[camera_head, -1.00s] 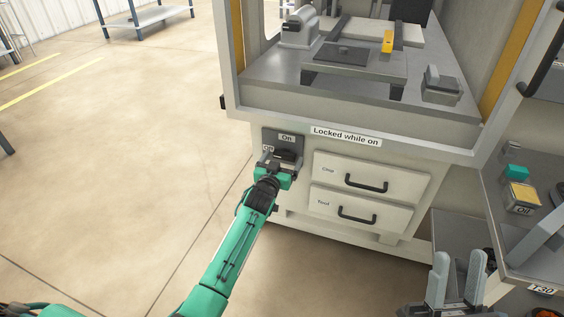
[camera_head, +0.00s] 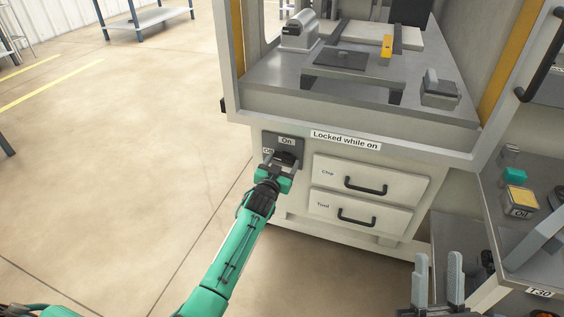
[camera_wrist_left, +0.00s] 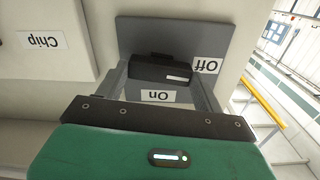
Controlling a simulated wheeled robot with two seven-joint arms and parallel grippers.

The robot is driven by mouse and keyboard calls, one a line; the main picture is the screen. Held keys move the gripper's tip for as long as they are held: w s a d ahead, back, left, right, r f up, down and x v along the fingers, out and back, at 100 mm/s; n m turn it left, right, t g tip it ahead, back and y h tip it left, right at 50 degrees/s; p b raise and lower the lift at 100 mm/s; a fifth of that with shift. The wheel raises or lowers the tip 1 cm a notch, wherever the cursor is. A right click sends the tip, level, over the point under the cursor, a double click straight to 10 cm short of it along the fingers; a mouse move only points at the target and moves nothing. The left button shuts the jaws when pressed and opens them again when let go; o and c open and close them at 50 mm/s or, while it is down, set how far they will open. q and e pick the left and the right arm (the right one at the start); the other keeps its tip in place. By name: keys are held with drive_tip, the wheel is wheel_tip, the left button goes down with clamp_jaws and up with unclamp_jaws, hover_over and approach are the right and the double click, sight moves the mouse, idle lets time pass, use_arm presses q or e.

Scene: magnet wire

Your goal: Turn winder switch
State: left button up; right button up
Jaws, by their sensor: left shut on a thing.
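The winder switch (camera_wrist_left: 160,70) is a black knob on a grey panel (camera_head: 296,142) on the machine's front. "On" is above it and "Off" to its left in the head view; the wrist view has them upside down. The knob's white mark is at its end toward the "Off" label (camera_wrist_left: 205,65). My left gripper (camera_head: 281,160) is at the panel, its fingers on both ends of the knob, shut on it. The gripper hides part of the knob in the head view. My right gripper (camera_head: 438,280) is open and empty at the lower right, away from the switch.
A "Locked while on" label (camera_head: 345,139) is right of the panel. The Chip drawer (camera_head: 335,172) and Tool drawer (camera_head: 330,206) are closed beside my left gripper. The machine's ledge overhangs the panel. Floor at left is clear.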

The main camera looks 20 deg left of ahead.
use_arm(q)
drive_tip(key=m+p, duration=0.1)
drive_tip(key=m, duration=0.4)
drive_tip(key=shift+d+p, duration=0.1)
drive_tip(key=shift+p, duration=0.3)
drive_tip(key=shift+m, duration=2)
drive_tip(key=m, duration=0.2)
drive_tip(key=shift+f+m, duration=0.1)
drive_tip(key=shift+m, duration=2.7)
use_arm(e)
wheel_tip(320, 180, down, 6)
drive_tip(key=w+a+g, duration=0.1)
drive_tip(key=a+g, duration=0.1)
drive_tip(key=g, duration=0.2)
drive_tip(key=shift+w+a+f+g, duration=0.15)
drive_tip(key=shift+w+f+g, duration=0.1)
drive_tip(key=shift+w+g, duration=0.15)
use_arm(q)
drive_tip(key=shift+f, duration=0.1)
use_arm(e)
drive_tip(key=shift+s, duration=0.1)
